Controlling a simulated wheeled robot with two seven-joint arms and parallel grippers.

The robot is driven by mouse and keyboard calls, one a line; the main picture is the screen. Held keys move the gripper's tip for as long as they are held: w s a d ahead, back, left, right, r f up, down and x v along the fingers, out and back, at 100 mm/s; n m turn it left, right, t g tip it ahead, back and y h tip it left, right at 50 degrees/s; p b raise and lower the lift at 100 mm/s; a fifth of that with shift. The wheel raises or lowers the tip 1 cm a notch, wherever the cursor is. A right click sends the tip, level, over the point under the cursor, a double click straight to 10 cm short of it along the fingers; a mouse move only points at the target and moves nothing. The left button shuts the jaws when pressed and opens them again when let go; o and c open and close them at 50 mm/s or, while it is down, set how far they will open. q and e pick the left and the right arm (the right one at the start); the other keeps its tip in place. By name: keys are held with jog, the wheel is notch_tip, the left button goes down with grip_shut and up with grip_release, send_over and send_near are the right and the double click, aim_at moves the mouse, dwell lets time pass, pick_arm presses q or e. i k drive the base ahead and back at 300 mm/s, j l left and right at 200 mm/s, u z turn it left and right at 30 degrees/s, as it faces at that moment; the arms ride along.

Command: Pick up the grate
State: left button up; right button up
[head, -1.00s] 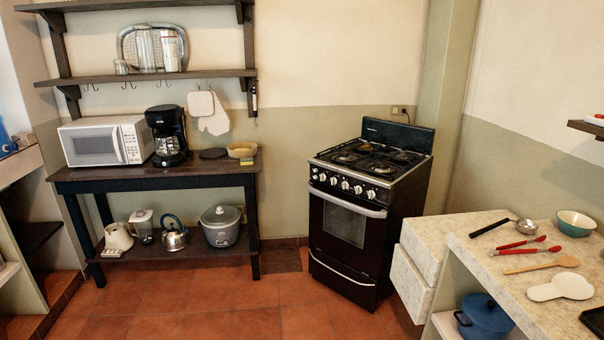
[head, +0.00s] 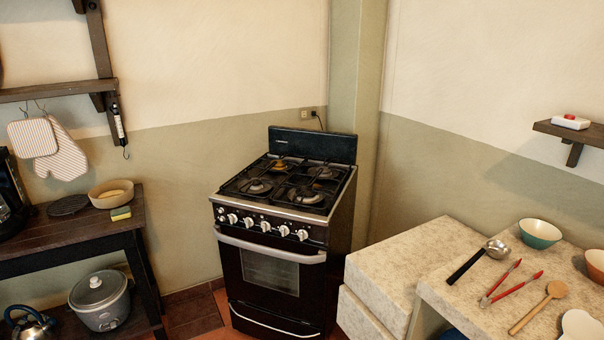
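A black stove (head: 270,235) stands in the room's corner, with dark grates (head: 284,184) over the burners on its top. The grates look black and lie flat; how many separate pieces they form is hard to tell. A flat round dark item (head: 69,205) lies on the wooden table at the left; it could be a trivet or a small grate, but I cannot tell. Neither of my grippers shows in the head view.
The wooden table (head: 95,225) also holds a bowl (head: 111,193) and a sponge (head: 121,213). A stone counter (head: 440,250) at the right carries a ladle (head: 480,260), red tongs (head: 512,285) and a wooden spoon (head: 537,307). A small shelf (head: 575,133) juts from the right wall.

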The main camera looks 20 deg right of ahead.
aim_at(316, 190)
jog(key=i+j+z, duration=0.1)
jog(key=i+z, duration=0.3)
jog(key=i+j+z, duration=0.15)
jog(key=z, duration=0.3)
jog(key=i+j+z, duration=0.5)
jog(key=z, duration=0.3)
jog(key=i+j+z, duration=0.5)
jog(key=j+z, duration=0.25)
jog(key=i+j+z, duration=0.25)
jog(key=j, duration=0.15)
jog(key=j+z, duration=0.25)
jog(key=j, duration=0.1)
